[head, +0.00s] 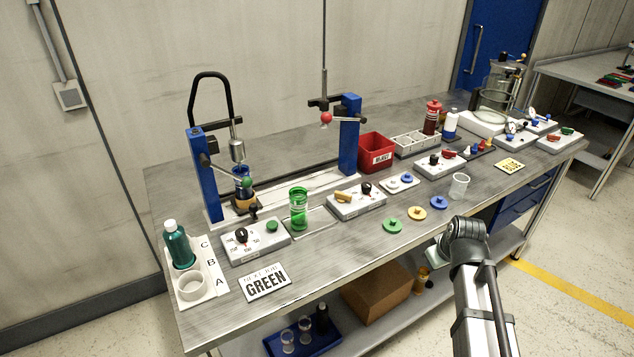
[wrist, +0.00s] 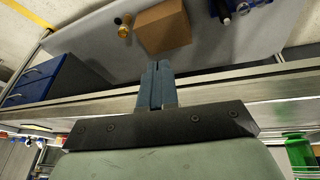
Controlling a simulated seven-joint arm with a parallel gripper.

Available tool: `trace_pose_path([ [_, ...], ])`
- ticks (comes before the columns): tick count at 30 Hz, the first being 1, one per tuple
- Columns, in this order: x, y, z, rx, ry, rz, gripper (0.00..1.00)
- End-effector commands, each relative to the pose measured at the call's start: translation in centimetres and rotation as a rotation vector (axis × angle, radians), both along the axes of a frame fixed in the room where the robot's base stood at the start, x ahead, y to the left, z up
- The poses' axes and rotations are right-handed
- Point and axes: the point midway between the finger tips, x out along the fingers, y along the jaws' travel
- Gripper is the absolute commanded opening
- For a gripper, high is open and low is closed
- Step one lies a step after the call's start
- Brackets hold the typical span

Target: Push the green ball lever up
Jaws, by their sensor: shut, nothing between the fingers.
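The green ball (head: 246,183) is the knob of a lever on the left blue post (head: 207,185) of the bench pump stand. It sits in front of a dark blue vessel (head: 241,172), and the lever slopes down to the right from the post. A red ball lever (head: 326,118) is on the right blue post (head: 349,133). My gripper (wrist: 157,85) is shut and empty in the wrist view. It is beside the bench's front edge, far to the right of the green ball and apart from it. In the head view its fingertips are hard to make out.
Along the bench front are a "GREEN" sign (head: 264,282), a control box with a dial (head: 255,241), a green glass (head: 298,209) and loose coloured discs (head: 392,226). A red bin (head: 376,150) stands behind. A cardboard box (head: 377,293) is on the lower shelf.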

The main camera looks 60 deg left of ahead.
Motion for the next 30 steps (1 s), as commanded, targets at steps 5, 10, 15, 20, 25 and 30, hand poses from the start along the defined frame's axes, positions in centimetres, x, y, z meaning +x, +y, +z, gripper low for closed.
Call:
trace_pose_path([
  [5,-3.9,5.7,3.1,0.024,-0.039,0.143,0.0],
  [10,-8.1,10.3,6.0,0.047,-0.075,0.276,0.0],
  [15,-12.8,14.6,9.0,0.073,-0.111,0.407,0.0],
  [20,-17.7,18.2,11.9,0.099,-0.144,0.53,0.0],
  [25,-23.3,21.5,15.1,0.13,-0.18,0.659,0.0],
  [30,-29.1,24.1,18.2,0.162,-0.216,0.784,0.0],
])
